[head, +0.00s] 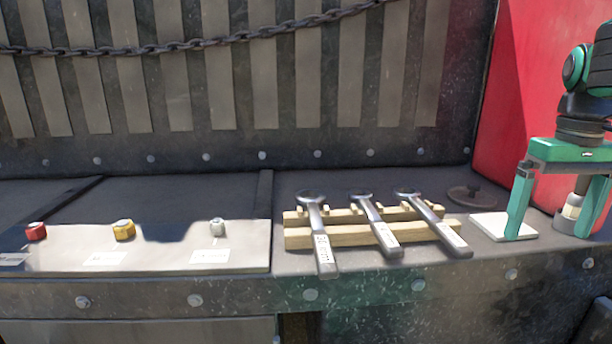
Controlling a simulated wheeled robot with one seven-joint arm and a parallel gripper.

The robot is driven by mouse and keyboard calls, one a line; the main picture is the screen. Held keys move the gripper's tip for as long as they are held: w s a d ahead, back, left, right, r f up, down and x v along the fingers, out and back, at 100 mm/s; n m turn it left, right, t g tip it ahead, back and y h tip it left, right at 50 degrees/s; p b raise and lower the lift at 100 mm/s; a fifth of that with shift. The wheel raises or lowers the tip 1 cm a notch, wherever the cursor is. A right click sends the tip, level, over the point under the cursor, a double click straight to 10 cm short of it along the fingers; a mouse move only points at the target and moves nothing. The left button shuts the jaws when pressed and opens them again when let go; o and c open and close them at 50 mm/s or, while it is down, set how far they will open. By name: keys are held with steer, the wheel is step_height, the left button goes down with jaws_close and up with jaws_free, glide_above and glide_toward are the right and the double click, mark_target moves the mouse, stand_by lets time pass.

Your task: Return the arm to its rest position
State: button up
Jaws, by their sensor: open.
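My gripper (556,210) is at the right side of the head view, pointing down, with its two green fingers spread apart. Its near finger is above or at a small white square plate (490,225); I cannot tell whether they touch. A pale, rounded upright object (572,207) shows between the fingers, partly hidden by the far one; nothing is visibly clamped. The dark and green arm rises out of the picture at the upper right.
Three wrenches (384,236) lie on a wooden rack (298,238) left of my gripper. A pale board (160,258) at left carries red, yellow and grey nuts. A dark disc (470,197) lies behind the plate. A red wall (515,80) and a chain (180,46) are behind.

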steer(key=s+a+f+m, duration=0.2)
steer(key=s+f+m, duration=0.3)
steer(key=s+f, duration=1.1)
steer(key=shift+s+a+f+m, duration=0.25)
steer(key=shift+f+m, duration=0.15)
steer(key=shift+f, duration=0.5)
steer(key=shift+w, duration=0.15)
steer(key=shift+w+f, duration=0.2)
steer(key=shift+w, duration=0.25)
